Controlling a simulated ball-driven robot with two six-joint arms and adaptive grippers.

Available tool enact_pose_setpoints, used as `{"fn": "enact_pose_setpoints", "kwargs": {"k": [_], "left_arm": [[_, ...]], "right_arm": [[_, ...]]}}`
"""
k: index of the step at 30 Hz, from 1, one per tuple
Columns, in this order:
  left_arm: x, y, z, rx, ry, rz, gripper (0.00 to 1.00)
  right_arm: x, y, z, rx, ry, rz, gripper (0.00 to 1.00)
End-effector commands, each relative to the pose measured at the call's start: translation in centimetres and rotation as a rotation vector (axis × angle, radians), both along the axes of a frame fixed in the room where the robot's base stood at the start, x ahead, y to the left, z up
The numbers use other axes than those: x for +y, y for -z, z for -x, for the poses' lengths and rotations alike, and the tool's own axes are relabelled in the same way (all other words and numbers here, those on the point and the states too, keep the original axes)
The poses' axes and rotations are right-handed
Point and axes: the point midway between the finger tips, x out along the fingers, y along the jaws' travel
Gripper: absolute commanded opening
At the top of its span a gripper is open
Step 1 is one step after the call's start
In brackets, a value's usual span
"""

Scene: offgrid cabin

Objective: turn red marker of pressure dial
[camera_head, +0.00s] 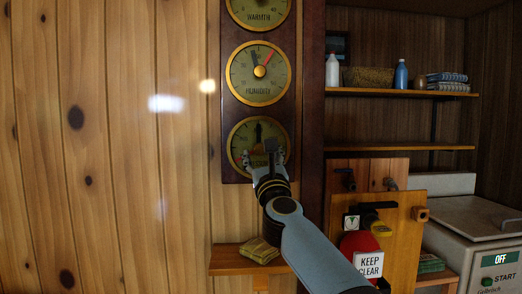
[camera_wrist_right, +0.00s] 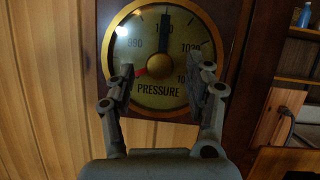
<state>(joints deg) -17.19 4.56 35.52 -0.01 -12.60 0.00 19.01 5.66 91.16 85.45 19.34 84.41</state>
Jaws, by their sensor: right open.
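The round pressure dial (camera_head: 240,135) has a gold rim and is the lowest dial on the dark wall board. In the right wrist view, its face (camera_wrist_right: 180,98) carries a black needle (camera_wrist_right: 165,35) pointing up, a brass knob (camera_wrist_right: 158,65) at the centre and a short red marker (camera_wrist_right: 141,72) pointing left and slightly down. My right gripper (camera_head: 260,155) is open in front of the dial's lower half. Its fingers (camera_wrist_right: 167,75) stand either side of the knob, the left fingertip close to the marker's outer end; contact cannot be told. My left gripper is out of view.
The humidity dial (camera_head: 245,85) and warmth dial (camera_head: 260,8) hang above on the same board. A small wooden shelf (camera_head: 222,261) sits below. To the right are a wooden panel with a red "keep clear" object (camera_head: 357,243) and shelves (camera_head: 400,92) with bottles.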

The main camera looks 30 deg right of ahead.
Motion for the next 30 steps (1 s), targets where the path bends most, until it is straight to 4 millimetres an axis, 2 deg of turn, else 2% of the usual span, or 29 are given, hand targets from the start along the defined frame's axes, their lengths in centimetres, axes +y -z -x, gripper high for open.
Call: {"fn": "enact_pose_setpoints", "kwargs": {"k": [4,13,25,30], "left_arm": [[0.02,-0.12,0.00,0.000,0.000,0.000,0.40],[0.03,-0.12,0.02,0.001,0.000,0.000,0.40],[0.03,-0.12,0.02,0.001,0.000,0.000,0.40],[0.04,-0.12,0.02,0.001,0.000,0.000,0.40]], "right_arm": [[-0.39,-0.46,-1.04,0.000,0.000,0.000,0.53],[-0.46,-0.49,-1.23,0.001,0.000,0.000,0.53],[-0.45,-0.49,-1.21,0.000,0.000,0.000,0.01],[-0.45,-0.49,-1.21,0.000,0.000,-0.001,0.00]]}}
